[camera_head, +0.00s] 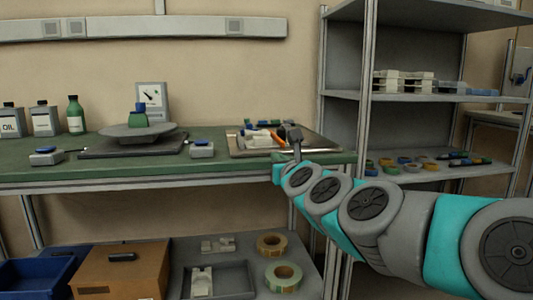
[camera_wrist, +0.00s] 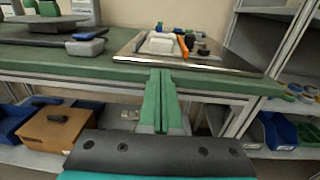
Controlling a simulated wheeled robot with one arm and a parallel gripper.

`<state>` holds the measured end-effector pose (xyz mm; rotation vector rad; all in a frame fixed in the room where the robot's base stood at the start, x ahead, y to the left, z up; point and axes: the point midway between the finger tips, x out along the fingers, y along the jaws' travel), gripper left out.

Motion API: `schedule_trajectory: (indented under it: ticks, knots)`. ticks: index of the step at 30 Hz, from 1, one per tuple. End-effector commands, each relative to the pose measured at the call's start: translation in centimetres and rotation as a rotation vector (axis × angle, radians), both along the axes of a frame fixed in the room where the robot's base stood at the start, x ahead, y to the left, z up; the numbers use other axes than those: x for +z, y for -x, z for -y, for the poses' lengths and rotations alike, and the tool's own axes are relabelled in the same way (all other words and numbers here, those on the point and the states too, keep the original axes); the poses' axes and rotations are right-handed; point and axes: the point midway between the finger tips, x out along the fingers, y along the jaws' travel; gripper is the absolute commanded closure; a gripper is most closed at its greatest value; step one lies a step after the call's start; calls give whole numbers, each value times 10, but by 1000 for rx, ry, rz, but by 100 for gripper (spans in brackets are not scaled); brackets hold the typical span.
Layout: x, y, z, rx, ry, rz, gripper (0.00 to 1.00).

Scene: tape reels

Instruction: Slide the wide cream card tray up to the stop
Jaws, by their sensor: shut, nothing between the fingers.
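A pale cream piece (camera_head: 258,139), likely the card tray, lies on a flat metal-edged board (camera_head: 237,152) at the right end of the green bench. I cannot tell which part is the stop. My gripper (camera_head: 294,134) is at the board's front right, apart from the cream piece. In the wrist view my gripper's fingers (camera_wrist: 160,73) are together and empty, pointing at the board's front edge.
A round grey turntable (camera_head: 112,131) with a green item stands on the bench's left half. A shelf unit (camera_head: 345,80) rises close on the right. A brown box (camera_head: 120,270) and tape reels (camera_head: 272,243) are below.

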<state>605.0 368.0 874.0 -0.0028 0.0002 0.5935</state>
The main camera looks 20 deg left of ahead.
Motion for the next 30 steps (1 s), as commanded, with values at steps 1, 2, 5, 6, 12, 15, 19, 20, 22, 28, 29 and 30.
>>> schedule_trajectory:
  ticks: [1, 2, 5, 6, 12, 15, 19, 20, 22, 28, 29, 30]
  knots:
    - [0, -2, -1, -3, -7, -2, 100]
    - [1, -4, -1, -4, -9, -3, 100]
    - [2, -10, -5, -5, -9, 0, 100]
    - [2, -14, -7, -5, -6, 1, 100]
    - [0, -34, -22, -2, -3, -1, 100]
    - [0, -44, -29, -2, -2, 0, 100]
    - [0, -58, -38, -3, -2, 1, 100]
    - [1, -61, -40, -3, -3, 2, 100]
    - [1, -68, -45, -3, -3, 2, 100]
    - [1, -88, -58, -2, -3, 2, 100]
    - [2, -90, -60, -3, -3, 2, 100]
    - [1, -94, -62, -3, -1, 2, 100]
